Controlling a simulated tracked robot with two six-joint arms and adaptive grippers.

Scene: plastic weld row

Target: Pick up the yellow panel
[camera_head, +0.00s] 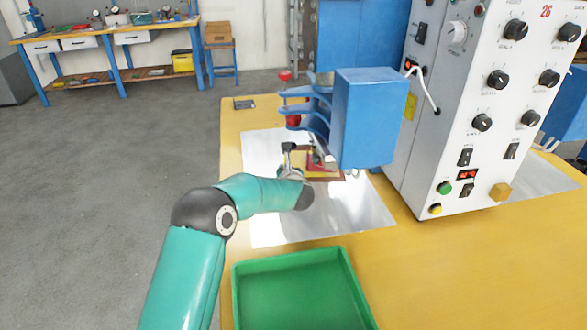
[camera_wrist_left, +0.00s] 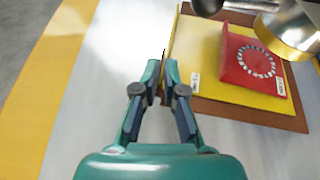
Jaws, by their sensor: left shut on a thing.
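The yellow panel (camera_wrist_left: 208,62) lies flat on a brown board, with a thin upright flap along its left edge in the left wrist view. In the head view the yellow panel (camera_head: 322,174) shows small under the blue press. My left gripper (camera_wrist_left: 163,88) is shut on the upright flap, its fingertips either side of it. In the head view the left gripper (camera_head: 289,160) is at the panel's left side, partly hidden. A red piece (camera_wrist_left: 255,70) with a ring of marks sits on the yellow panel. My right gripper is not in view.
The brown board (camera_wrist_left: 245,112) rests on a shiny metal sheet (camera_head: 270,220) on the yellow table. The blue press head (camera_head: 370,115) overhangs close by, and a metal cylinder (camera_wrist_left: 290,32) is above the red piece. A green tray (camera_head: 300,290) stands in front; a control cabinet (camera_head: 480,120) stands right.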

